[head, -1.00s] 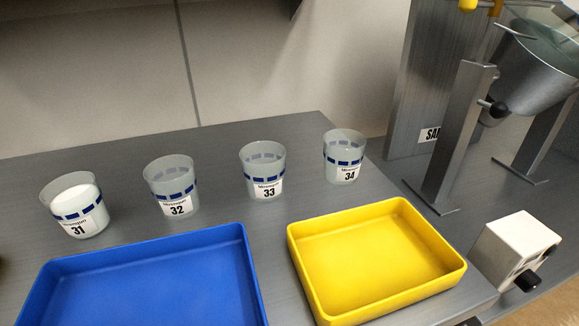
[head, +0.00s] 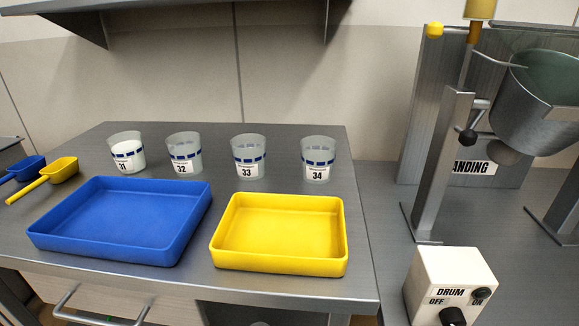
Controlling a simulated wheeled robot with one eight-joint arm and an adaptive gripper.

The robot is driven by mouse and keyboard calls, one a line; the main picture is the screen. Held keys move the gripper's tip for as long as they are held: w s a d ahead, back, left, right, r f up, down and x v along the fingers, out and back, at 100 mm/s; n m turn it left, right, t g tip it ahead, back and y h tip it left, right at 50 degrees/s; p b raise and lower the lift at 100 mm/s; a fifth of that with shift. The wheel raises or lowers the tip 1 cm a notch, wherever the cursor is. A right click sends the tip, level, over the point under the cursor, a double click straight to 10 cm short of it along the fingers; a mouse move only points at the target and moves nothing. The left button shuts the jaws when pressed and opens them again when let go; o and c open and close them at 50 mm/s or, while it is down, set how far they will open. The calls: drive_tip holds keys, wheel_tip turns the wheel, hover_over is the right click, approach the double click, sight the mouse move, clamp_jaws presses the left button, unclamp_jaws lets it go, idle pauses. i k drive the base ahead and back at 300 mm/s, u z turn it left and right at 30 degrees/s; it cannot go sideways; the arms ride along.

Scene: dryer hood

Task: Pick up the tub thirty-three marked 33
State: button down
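The tub marked 33 (head: 248,157) stands upright on the grey table, third from the left in a row of similar tubs. It is a translucent cup with a blue dashed band and a white label, and it looks empty. Tub 32 (head: 184,153) stands to its left and tub 34 (head: 318,158) to its right, both apart from it. Tub 31 (head: 127,153), at the left end, holds something white. My gripper is not in view.
A blue tray (head: 120,222) and a yellow tray (head: 280,236) lie in front of the tubs. A blue scoop (head: 28,168) and a yellow scoop (head: 62,171) lie at left. A metal drum (head: 535,105) and a DRUM switch box (head: 450,285) stand at right. A shelf (head: 200,14) hangs above.

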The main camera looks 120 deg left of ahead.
sight(248, 150)
drive_tip(key=i, duration=1.2)
drive_tip(key=u, duration=4.95)
drive_tip(key=i, duration=1.05)
drive_tip(key=z, duration=0.05)
